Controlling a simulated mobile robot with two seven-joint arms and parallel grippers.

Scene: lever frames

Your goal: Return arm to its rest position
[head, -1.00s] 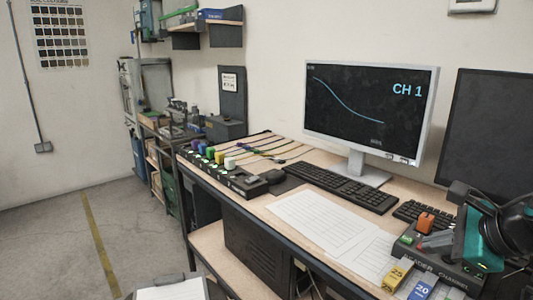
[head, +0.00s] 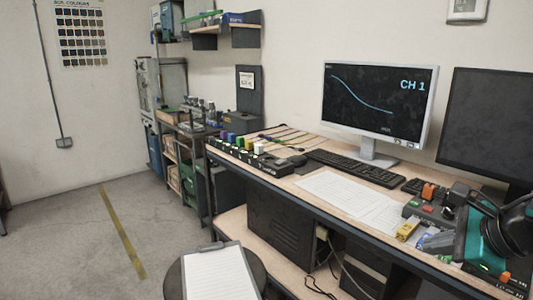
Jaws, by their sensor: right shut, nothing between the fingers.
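My right gripper (head: 455,208), dark with a teal and black wrist behind it, is at the right edge of the head view. It is shut and empty, over the right end of the bench. Beside and partly behind it is a grey box (head: 419,212) with an orange lever (head: 429,191) and a red button. My wrist covers part of this box, and I cannot tell whether the gripper touches it. My left gripper is not in view.
The bench holds a monitor (head: 375,105), a keyboard (head: 355,168), paper sheets (head: 345,198) and a row of coloured knobs (head: 240,146). A yellow tag (head: 407,230) is near the box. A clipboard (head: 215,272) lies on a round dark stool. The floor at left is clear.

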